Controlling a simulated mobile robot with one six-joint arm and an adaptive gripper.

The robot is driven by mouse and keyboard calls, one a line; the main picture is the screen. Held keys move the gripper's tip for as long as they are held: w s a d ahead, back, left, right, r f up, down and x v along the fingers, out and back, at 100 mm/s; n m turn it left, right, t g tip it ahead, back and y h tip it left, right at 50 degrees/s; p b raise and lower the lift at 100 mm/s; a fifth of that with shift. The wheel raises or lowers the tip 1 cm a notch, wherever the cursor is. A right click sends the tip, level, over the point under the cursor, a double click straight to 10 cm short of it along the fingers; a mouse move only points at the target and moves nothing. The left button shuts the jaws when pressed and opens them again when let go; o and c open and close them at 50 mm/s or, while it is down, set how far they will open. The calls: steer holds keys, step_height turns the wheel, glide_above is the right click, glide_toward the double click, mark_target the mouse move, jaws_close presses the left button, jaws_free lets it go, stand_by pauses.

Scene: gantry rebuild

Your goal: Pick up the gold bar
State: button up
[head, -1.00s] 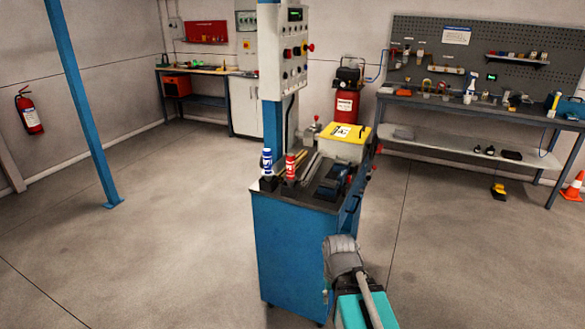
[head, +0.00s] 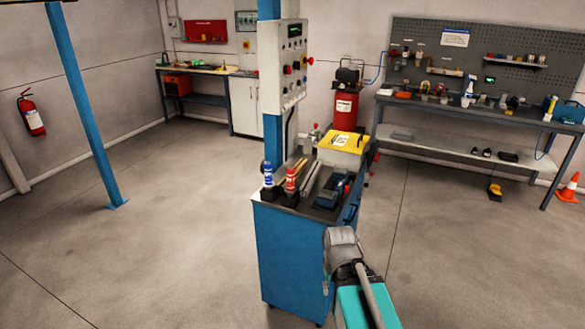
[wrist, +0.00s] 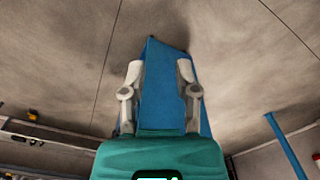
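The cart's blue side (wrist: 165,85) shows between and beyond the fingers. In the head view my arm is at the cart's front right, below its top; the fingers cannot be made out there.
A blue bottle (head: 268,174), a red bottle (head: 290,181) and a dark blue vise-like tool (head: 332,190) crowd the cart top. A yellow-lidded box (head: 343,142) stands behind. A control panel (head: 283,65) rises over the cart. The floor (head: 150,250) left is clear.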

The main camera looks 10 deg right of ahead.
step_height(320, 180, up, 5)
steer(key=p, duration=0.3)
steer(key=shift+r+p, duration=0.1)
steer(key=shift+p, duration=0.25)
steer(key=shift+o, duration=1.2)
steer(key=shift+w, duration=0.1)
